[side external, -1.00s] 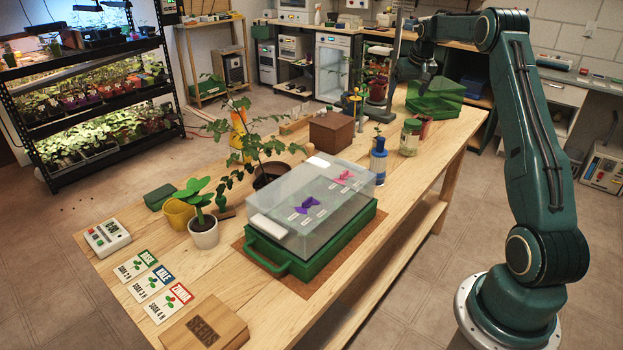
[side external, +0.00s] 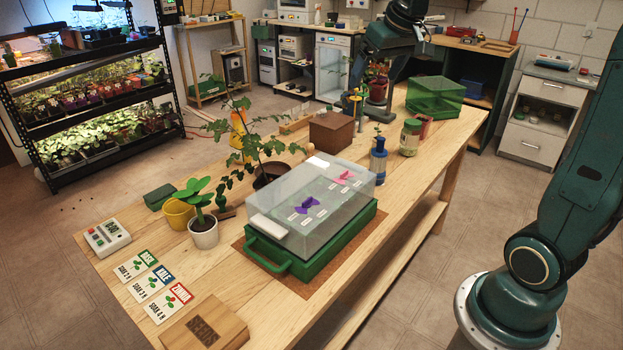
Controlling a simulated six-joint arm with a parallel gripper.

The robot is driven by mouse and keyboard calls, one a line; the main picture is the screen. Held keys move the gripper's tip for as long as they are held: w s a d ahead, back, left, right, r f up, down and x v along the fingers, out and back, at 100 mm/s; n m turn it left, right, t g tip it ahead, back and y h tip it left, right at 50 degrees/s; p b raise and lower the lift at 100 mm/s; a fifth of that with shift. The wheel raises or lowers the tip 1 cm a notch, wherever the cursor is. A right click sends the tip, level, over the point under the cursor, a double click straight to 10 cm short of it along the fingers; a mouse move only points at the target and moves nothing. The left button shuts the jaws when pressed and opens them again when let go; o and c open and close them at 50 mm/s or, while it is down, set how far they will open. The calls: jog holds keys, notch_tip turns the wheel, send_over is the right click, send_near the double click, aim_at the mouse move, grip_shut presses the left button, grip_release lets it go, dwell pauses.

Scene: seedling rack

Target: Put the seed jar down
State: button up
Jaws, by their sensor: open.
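A blue bottle (side external: 378,165) stands left of the jar, and a green crate (side external: 436,97) is behind it. A brown box (side external: 331,131), a leafy potted plant and a clear-lidded green propagator (side external: 312,207) stand further left. The front right bench edge is clear.

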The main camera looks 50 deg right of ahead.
jog(key=s+a+f+n, duration=0.1)
jog(key=s+a+f, duration=0.2)
jog(key=s+a, duration=0.4)
jog(key=s+a+f+n+y, duration=0.1)
jog(key=s+a+f+n, duration=0.1)
jog(key=s+a, duration=0.5)
jog(key=s+f, duration=0.1)
jog(key=s, duration=0.4)
jog(key=shift+s+a+f+n+t+y, duration=0.25)
jog(key=shift+s+n+t+y, duration=0.05)
jog(key=shift+s, duration=0.1)
